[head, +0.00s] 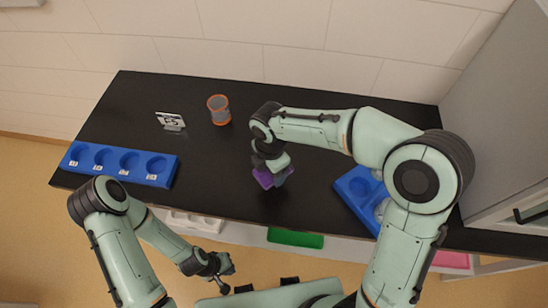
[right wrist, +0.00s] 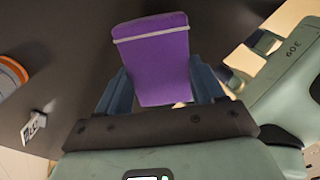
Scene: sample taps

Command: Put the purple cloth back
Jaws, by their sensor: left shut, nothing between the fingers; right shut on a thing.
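The purple cloth (head: 262,178) is a folded, block-like piece with a pale band near one end, clear in the right wrist view (right wrist: 155,65). My right gripper (head: 272,176) is shut on it, with a blue finger on each side of the cloth. It holds the cloth over the middle of the black table (head: 225,185); I cannot tell the height above the top. My left gripper (head: 222,274) is shut and empty, low in front of the table's front edge.
A blue tray (head: 169,172) with labelled round wells lies at the left. An orange-rimmed cup (head: 219,110) and a small sign (head: 171,121) stand at the back. Another blue tray (head: 351,194) lies at the right, partly behind my arm. A green tray (head: 295,238) shows below the front edge.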

